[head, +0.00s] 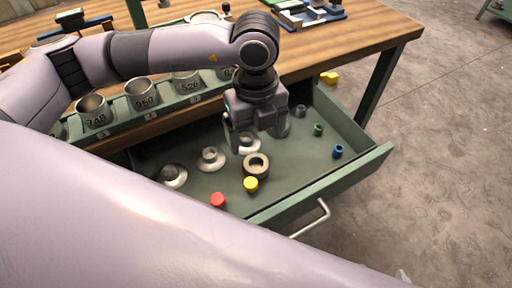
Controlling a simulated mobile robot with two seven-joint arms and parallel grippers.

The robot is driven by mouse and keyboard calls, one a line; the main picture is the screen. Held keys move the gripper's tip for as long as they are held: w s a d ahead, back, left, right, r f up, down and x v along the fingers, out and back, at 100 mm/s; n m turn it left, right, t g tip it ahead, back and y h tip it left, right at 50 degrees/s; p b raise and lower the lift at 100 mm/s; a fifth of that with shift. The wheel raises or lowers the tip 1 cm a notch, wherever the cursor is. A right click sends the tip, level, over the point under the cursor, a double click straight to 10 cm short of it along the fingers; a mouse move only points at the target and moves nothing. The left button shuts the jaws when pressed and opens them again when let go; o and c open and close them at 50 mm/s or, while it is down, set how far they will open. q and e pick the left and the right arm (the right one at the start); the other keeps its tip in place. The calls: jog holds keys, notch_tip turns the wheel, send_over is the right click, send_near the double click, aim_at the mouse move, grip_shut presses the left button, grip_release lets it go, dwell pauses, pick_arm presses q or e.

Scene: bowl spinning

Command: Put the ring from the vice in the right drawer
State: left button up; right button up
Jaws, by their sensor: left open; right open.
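The ring appears apart from the fingers. A vice-like blue and grey device (305,14) stands at the back of the wooden table, with no ring clearly visible in it. My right gripper is not clearly visible; a large pale arm link of mine crosses the foreground and hides the drawer's front left.
Pale flanged parts (210,158), a red cap (218,200), a yellow cap (251,184), and green (318,129) and blue (338,151) pieces lie in the drawer. Numbered metal cups (142,95) line the table's front edge.

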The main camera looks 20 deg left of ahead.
pick_arm(q)
notch_tip(320, 180, up, 4)
jog(key=shift+f, duration=0.2)
dwell(0.5)
